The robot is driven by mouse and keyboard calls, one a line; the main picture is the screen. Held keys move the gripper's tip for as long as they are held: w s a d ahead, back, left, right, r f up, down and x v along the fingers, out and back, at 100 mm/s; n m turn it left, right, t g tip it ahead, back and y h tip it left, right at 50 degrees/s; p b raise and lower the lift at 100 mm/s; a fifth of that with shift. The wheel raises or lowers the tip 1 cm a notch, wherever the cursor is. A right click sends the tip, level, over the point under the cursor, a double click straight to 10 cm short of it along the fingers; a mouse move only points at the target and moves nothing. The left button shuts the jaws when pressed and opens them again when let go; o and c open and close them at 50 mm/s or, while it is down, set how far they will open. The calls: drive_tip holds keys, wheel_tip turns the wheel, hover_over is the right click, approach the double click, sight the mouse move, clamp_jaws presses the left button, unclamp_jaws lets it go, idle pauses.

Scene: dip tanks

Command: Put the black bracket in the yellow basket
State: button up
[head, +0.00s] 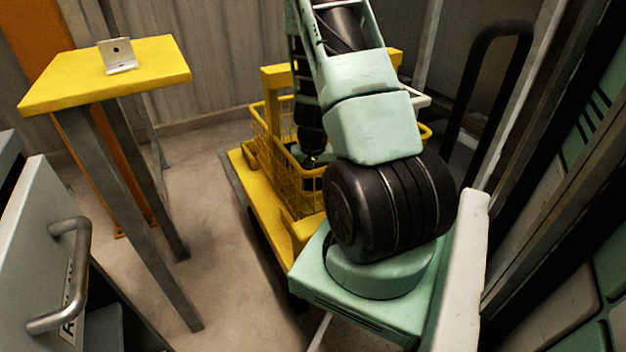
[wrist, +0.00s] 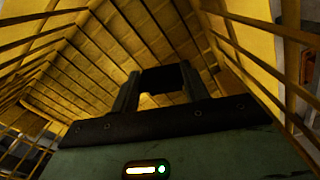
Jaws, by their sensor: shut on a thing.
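The yellow basket (head: 285,165) is a wire basket on a yellow base, partly hidden behind my arm in the head view. Its yellow floor and wire walls (wrist: 75,75) surround my gripper in the wrist view. My gripper (wrist: 161,82) is down inside the basket, shut on the black bracket (wrist: 163,77). The bracket shows as a dark plate between the two fingers, just above or at the basket floor; I cannot tell whether it touches. In the head view the bracket is not clearly visible.
A silver bracket (head: 121,57) lies on a yellow-topped stand (head: 155,71) at the left. A grey cabinet with a handle (head: 70,275) is at the lower left. A black tube frame (head: 505,65) and wall panels close in the right. Bare floor (head: 205,215) lies between stand and basket.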

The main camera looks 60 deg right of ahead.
drive_tip(key=o, duration=1.2)
drive_tip(key=shift+f, duration=0.1)
wheel_tip(320, 180, up, 13)
drive_tip(key=p, duration=0.6)
drive_tip(key=shift+p, duration=0.35)
